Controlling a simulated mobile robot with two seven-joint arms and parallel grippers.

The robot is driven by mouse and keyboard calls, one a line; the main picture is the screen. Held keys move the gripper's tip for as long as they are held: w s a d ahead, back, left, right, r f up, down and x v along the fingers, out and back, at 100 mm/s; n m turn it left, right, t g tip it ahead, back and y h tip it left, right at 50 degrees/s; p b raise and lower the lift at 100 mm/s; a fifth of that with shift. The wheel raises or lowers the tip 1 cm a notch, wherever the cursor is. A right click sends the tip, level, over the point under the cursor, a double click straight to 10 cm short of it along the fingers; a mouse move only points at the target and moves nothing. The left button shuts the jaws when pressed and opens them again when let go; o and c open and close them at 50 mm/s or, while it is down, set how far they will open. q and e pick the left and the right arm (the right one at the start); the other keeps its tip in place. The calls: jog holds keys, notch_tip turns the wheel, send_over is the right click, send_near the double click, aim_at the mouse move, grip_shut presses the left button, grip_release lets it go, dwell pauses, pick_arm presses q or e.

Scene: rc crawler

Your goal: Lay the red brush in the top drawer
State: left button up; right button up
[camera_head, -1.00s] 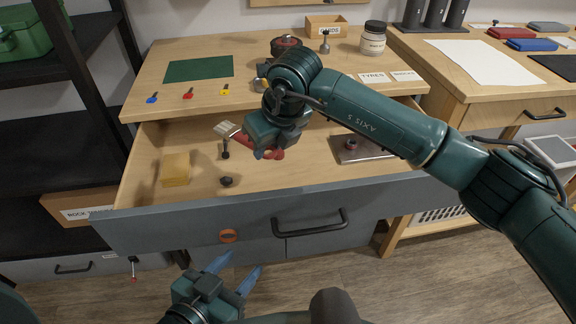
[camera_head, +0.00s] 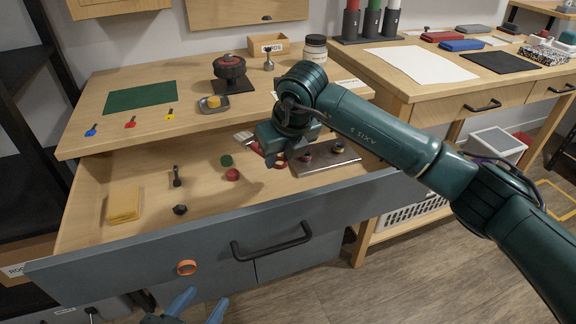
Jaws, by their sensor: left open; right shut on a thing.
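The red brush (camera_head: 257,149) has pale bristles pointing up and left. My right gripper (camera_head: 279,160) is shut on its handle and hides part of it. The brush is over the open top drawer (camera_head: 130,268), beside the metal plate inside it; I cannot tell whether it touches the drawer floor. My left gripper (camera_head: 198,308) is open and empty at the bottom edge, in front of the drawer, with only its blue fingertips clear.
The drawer holds a yellow block (camera_head: 124,204), a black tool (camera_head: 177,177), a black knob (camera_head: 180,210), a red knob (camera_head: 232,174), a green cap (camera_head: 226,160) and a metal plate (camera_head: 327,160). An orange ring (camera_head: 187,268) is on its front. Its left floor has free room.

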jog(key=shift+w+d, duration=0.25)
jog(key=shift+d, duration=0.6)
notch_tip(320, 180, down, 4)
jog(key=shift+r, duration=0.25)
jog(key=shift+f+b, duration=0.65)
jog(key=shift+b, duration=0.15)
jog(key=o, duration=1)
jog(key=shift+c, duration=0.2)
jog(key=shift+r, duration=0.1)
